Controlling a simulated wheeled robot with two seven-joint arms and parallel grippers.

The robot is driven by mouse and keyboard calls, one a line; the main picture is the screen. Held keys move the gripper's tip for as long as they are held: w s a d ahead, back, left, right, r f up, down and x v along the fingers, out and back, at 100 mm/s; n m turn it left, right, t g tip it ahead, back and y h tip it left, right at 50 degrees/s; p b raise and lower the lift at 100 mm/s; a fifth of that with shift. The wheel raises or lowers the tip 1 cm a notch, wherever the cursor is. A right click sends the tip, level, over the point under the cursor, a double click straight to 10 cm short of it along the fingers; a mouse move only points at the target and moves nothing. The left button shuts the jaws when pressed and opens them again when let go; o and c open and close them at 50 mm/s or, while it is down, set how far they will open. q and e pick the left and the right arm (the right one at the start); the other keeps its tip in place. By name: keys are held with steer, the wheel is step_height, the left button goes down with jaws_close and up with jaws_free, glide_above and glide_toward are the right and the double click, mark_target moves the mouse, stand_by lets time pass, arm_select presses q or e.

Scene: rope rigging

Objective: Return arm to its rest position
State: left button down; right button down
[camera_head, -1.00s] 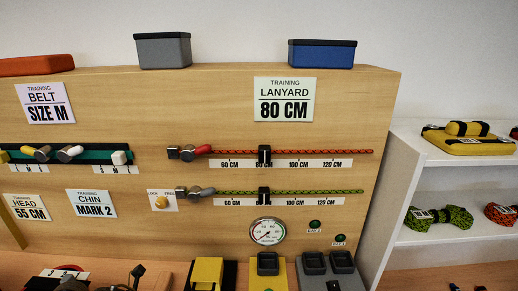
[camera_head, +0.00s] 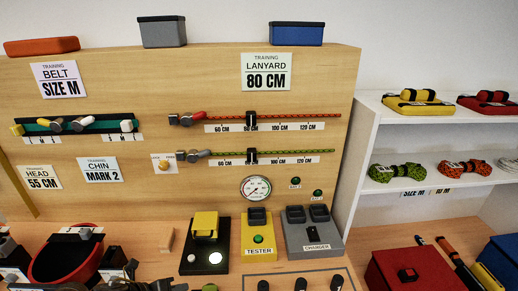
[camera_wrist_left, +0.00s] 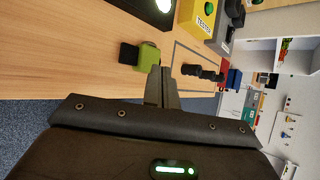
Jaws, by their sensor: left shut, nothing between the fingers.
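My left gripper (camera_wrist_left: 162,72) shows in the left wrist view with its two fingers together and nothing between them. It points out over the wooden bench (camera_wrist_left: 75,45). A small green block with a black end (camera_wrist_left: 146,56) appears just left of the fingertips, apart from them as far as I can tell. In the head view, I cannot clearly make out the left gripper among the dark parts at the bottom edge. My right gripper is in neither view.
The yellow tester (camera_head: 258,236) and grey charger (camera_head: 312,235) stand before the upright board (camera_head: 210,80). A red bowl (camera_head: 65,260) is at left. Shelves (camera_head: 425,185) hold rope bundles, and a red box (camera_head: 415,270) is at lower right. Black cylinders (camera_wrist_left: 203,72) stand beyond the fingertips.

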arm_select(q)
steer(key=s+a+f+n+g+y, duration=0.1)
steer(key=s+f+n+g+y, duration=0.15)
steer(key=s+n, duration=1.15)
steer(key=s+a+f+n+g+y, duration=0.3)
steer(key=s+n, duration=0.6)
steer(key=n, duration=0.9)
step_height(320, 180, down, 26)
steer(key=d, duration=0.1)
steer(key=s+a+f+m, duration=0.1)
steer(key=s+a+f, duration=0.1)
steer(key=s+f, duration=1.4)
steer(key=shift+s+a+g+y, duration=0.25)
steer(key=shift+s+g+y, duration=0.2)
steer(key=shift+s, duration=0.15)
steer(key=shift+f, duration=0.1)
